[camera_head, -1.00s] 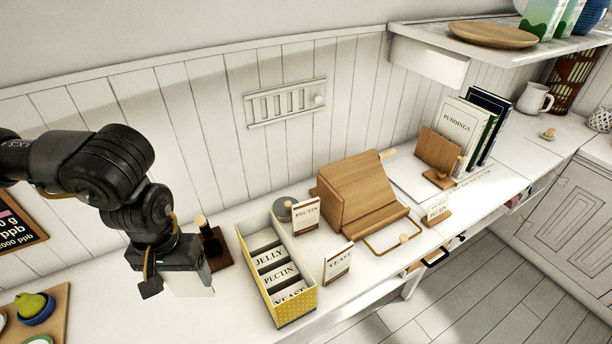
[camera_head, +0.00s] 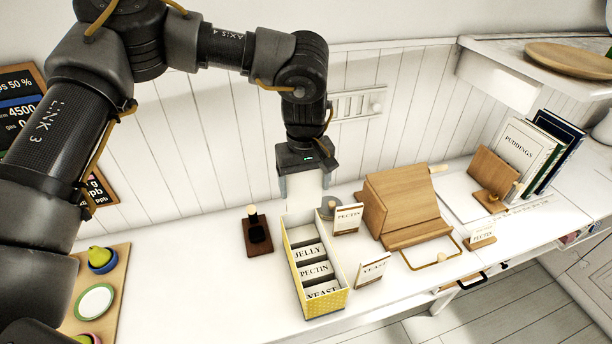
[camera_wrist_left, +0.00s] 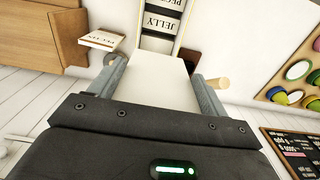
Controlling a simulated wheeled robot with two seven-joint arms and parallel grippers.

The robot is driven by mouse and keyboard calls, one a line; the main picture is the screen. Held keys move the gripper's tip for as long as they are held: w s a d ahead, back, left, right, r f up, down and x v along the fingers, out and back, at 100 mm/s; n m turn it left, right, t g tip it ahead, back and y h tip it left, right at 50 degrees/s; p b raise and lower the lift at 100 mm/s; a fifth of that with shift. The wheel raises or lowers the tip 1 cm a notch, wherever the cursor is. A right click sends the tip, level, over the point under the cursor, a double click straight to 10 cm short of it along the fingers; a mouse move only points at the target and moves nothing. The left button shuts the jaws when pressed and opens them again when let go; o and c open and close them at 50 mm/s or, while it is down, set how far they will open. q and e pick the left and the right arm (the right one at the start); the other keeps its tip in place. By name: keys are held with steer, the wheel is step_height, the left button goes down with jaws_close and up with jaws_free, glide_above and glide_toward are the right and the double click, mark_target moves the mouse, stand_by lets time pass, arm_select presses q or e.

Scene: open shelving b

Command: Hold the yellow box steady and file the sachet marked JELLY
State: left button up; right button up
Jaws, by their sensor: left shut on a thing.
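The yellow box (camera_head: 324,302) stands on the counter, with a white inside and dividers marked JELLY (camera_head: 308,254), PECTIN (camera_head: 314,270) and YEAST (camera_head: 322,291) from back to front. My left gripper (camera_head: 304,184) is shut on a plain white sachet (camera_head: 303,192), which hangs upright at the far end of the box. The sachet also shows between the fingers in the left wrist view (camera_wrist_left: 158,85); no marking on it is visible. The JELLY divider (camera_wrist_left: 160,22) lies just beyond it there. I cannot tell whether its lower edge is inside the box. My right gripper is not in view.
Cards marked PECTIN (camera_head: 347,218) and YEAST (camera_head: 373,270) stand close to the box's right side. A wooden stand (camera_head: 402,205) is further right. A dark wooden holder (camera_head: 257,235) is on the left.

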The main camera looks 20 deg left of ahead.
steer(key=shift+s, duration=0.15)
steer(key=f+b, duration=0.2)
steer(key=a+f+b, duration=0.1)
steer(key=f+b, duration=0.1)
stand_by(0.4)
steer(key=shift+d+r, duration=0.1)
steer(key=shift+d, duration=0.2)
